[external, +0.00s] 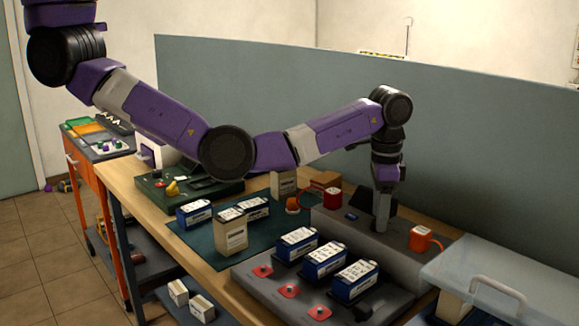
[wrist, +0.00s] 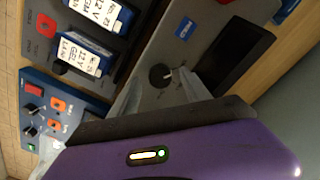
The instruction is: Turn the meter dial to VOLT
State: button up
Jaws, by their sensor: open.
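The meter is a grey sloped console (external: 330,222) at the back of the bench, with a dark screen and a small blue label. Its round black dial (wrist: 160,75) shows in the wrist view with a pale pointer mark toward the right; I cannot read position labels around it. My gripper (external: 382,225) points down over the console and hides the dial in the external view. In the wrist view my gripper (wrist: 157,90) is open, with one finger on each side of the dial's near side. I cannot tell whether either finger touches it.
Several blue batteries stand in a grey charging tray (external: 265,295) in front of the console, with red pads along its front. A red-orange clamp (external: 421,239) stands right of my gripper, another (external: 332,199) left. A blue panel (wrist: 65,118) with knobs shows in the wrist view.

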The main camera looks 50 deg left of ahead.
jog(key=shift+f, duration=0.6)
grip_shut()
